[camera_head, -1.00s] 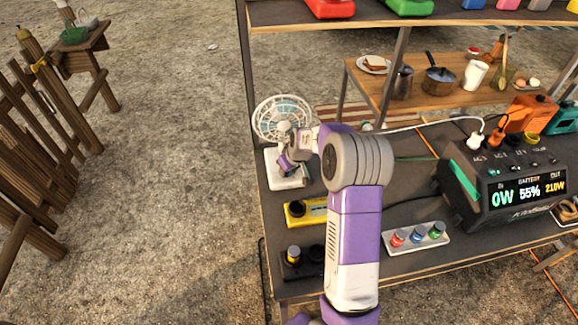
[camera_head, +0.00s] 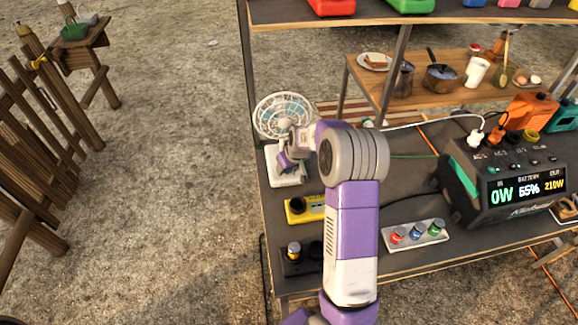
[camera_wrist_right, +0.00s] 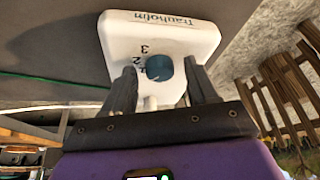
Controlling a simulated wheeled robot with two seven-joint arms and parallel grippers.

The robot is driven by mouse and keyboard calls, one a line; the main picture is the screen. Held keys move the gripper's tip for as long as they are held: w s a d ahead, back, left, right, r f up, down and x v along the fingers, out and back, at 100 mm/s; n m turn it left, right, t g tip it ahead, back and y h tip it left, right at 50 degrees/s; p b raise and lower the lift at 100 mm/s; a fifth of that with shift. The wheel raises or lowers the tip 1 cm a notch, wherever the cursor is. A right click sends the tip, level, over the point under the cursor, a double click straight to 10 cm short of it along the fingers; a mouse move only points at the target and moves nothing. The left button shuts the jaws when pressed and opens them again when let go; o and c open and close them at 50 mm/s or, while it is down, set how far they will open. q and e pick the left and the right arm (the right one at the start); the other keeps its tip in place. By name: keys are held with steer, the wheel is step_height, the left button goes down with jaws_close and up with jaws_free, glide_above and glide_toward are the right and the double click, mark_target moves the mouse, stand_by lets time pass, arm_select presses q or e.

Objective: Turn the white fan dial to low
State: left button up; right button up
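The white fan (camera_head: 283,116) stands at the left end of the dark tabletop, its white base (camera_head: 283,180) lying in front of its round grille. In the right wrist view the base (camera_wrist_right: 160,27) fills the upper middle. Its round blue dial (camera_wrist_right: 160,67) shows, with the figures 3 and 2 to its left. A small pale mark is near the dial's lower edge; its exact setting is unclear. My right gripper (camera_wrist_right: 163,76) is open, one finger on each side of the dial, with gaps visible. In the head view my right gripper (camera_head: 285,158) is over the base. My left gripper is out of view.
A yellow box (camera_head: 304,209) and a dark box with a knob (camera_head: 295,258) sit in front of the fan. A white tray (camera_head: 430,238) with coloured knobs lies right of my arm. A power station (camera_head: 510,185) stands further right.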

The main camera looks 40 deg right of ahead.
steer(key=p+v, duration=0.2)
steer(key=v, duration=0.5)
steer(key=shift+r, duration=0.25)
steer(key=shift+s+r+p, duration=0.1)
steer(key=shift+p, duration=0.2)
